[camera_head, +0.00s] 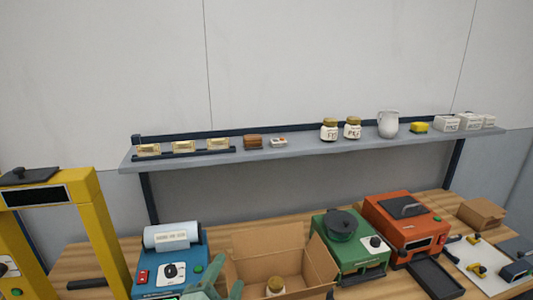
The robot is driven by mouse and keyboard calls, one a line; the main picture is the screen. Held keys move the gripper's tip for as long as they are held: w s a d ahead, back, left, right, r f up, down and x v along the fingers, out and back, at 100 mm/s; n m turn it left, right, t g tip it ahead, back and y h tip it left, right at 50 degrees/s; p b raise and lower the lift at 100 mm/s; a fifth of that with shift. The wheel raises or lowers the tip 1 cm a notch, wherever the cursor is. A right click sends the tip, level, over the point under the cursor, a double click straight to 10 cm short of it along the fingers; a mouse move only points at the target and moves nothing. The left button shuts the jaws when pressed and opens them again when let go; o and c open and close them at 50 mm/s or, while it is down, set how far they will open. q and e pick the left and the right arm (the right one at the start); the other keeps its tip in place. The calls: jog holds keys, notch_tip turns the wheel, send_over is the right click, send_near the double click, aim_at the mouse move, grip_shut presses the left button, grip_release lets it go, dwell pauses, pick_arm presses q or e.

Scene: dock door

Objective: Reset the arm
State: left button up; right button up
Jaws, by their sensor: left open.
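My left gripper (212,288) shows at the bottom edge as pale green parts, in front of the blue machine (172,262) and beside the open cardboard box (318,262). It is open, and I see nothing held in it. Most of the left arm is below the picture. My right arm and right gripper do not show.
A yellow frame (110,240) stands at the left. Green (350,245) and orange (405,225) machines stand right of the box. A grey shelf (300,152) with jars and small packages runs above the wooden bench (85,262).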

pick_arm(q)
jog(key=s+a+f+n+g+y, duration=0.45)
jog(key=s+a+f, duration=0.3)
jog(key=a, duration=0.35)
jog(key=s+a+f+n+g+y, duration=0.35)
jog(key=s+a+f+g, duration=0.2)
jog(key=s+a, duration=0.4)
jog(key=s+d+f+g+h+b, duration=0.1)
jog(key=s+d+f+g+b, duration=0.15)
jog(key=f, duration=1.35)
jog(key=s+d+f+g+h+b, duration=0.15)
jog(key=f+b, duration=0.25)
jog(key=f, duration=1.3)
jog(key=s+f+n+g+h+b, duration=0.2)
jog(key=s+f+b, duration=0.4)
jog(key=s+f, duration=1.4)
notch_tip(320, 180, down, 2)
jog(key=shift+s+a+f+n, duration=0.2)
jog(key=shift+s+a+n, duration=0.1)
jog(key=shift+a+n, duration=0.15)
